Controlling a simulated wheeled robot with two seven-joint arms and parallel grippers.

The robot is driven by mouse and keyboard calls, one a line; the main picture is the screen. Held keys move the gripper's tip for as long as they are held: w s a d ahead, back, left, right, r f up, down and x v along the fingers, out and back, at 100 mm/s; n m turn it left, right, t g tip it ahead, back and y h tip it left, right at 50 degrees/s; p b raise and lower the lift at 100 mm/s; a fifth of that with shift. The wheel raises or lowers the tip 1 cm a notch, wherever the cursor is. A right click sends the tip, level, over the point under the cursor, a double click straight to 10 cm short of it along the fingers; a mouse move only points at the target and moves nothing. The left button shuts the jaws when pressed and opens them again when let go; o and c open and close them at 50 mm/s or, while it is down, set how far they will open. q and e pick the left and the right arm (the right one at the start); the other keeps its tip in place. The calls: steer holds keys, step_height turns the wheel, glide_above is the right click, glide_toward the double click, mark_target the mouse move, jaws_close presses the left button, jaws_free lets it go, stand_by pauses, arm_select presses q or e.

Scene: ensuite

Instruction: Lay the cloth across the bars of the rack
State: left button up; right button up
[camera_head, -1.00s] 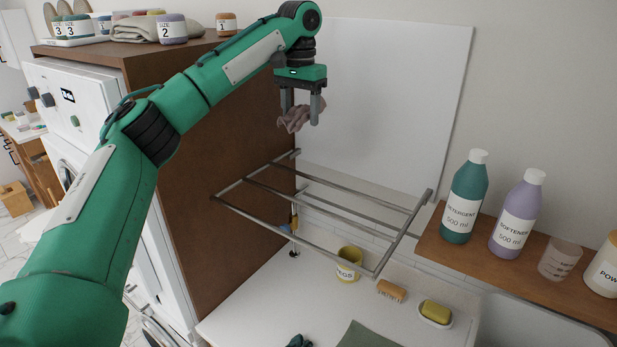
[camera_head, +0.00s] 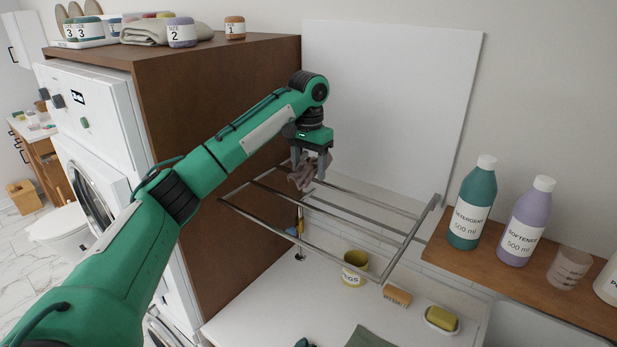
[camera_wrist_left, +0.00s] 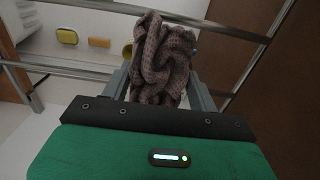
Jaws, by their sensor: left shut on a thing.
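The cloth (camera_head: 304,176) is a bunched, mauve-brown knit piece. My left gripper (camera_head: 310,172) is shut on it, and it fills the space between the fingers in the left wrist view (camera_wrist_left: 163,62). The rack (camera_head: 345,236) is a metal frame with several parallel bars, mounted above the counter. The gripper and cloth are at the rack's far left part, close to its back bars. I cannot tell whether the cloth touches a bar. Rack bars also show in the left wrist view (camera_wrist_left: 75,72). My right gripper is not in view.
A yellow pegs pot (camera_head: 354,266), a brush (camera_head: 397,296) and a soap dish (camera_head: 441,320) stand on the counter below. A tall brown cabinet side (camera_head: 220,130) borders the rack's left. Detergent (camera_head: 470,205) and softener (camera_head: 525,222) bottles stand on a shelf at right.

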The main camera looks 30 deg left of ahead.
arm_select(q)
steer(key=shift+f, duration=0.4)
step_height(320, 180, down, 2)
steer(key=shift+s+f+p, duration=0.1)
steer(key=shift+p, duration=0.65)
steer(key=shift+f, duration=0.25)
